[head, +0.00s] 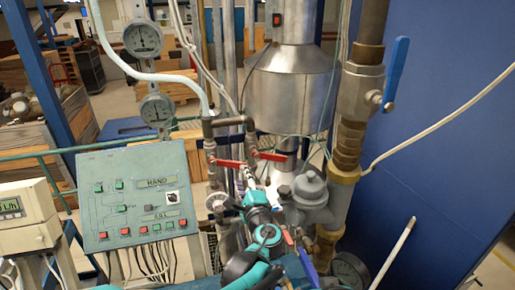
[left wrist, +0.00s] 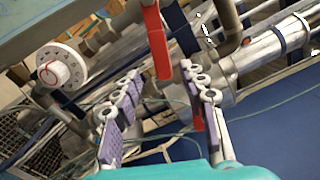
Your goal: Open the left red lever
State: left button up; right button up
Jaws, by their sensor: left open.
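Two red levers sit side by side on the pipe valves in the middle of the head view: the left red lever (head: 230,164) and the right red lever (head: 271,156). Both lie roughly level. My left gripper (head: 249,180) is just below them, its teal body rising from the bottom. In the left wrist view its fingers (left wrist: 161,72) are open and empty. A red lever (left wrist: 156,38) reaches down to the gap between the fingertips; I cannot tell if it touches them. Another red part (left wrist: 196,108) shows partly hidden behind the right finger. My right gripper is not in view.
A green control panel (head: 137,197) stands at the left, with two gauges (head: 142,38) above. A blue-handled valve (head: 395,73) and thick pipe are at the right, before a blue wall (head: 450,150). A white handwheel (left wrist: 62,72) is close to the left finger. Pipes crowd the gripper.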

aim_at(237, 166)
pick_arm(q)
jog(key=w, duration=0.3)
jog(key=w+a, duration=0.1)
jog(key=w, duration=0.2)
jog(key=shift+w+a+r+p, duration=0.1)
jog(key=shift+w+a+p, duration=0.1)
jog(key=shift+w+p, duration=0.2)
jog(key=shift+w+a+r, duration=0.1)
jog(key=shift+w+a, duration=0.1)
grip_shut()
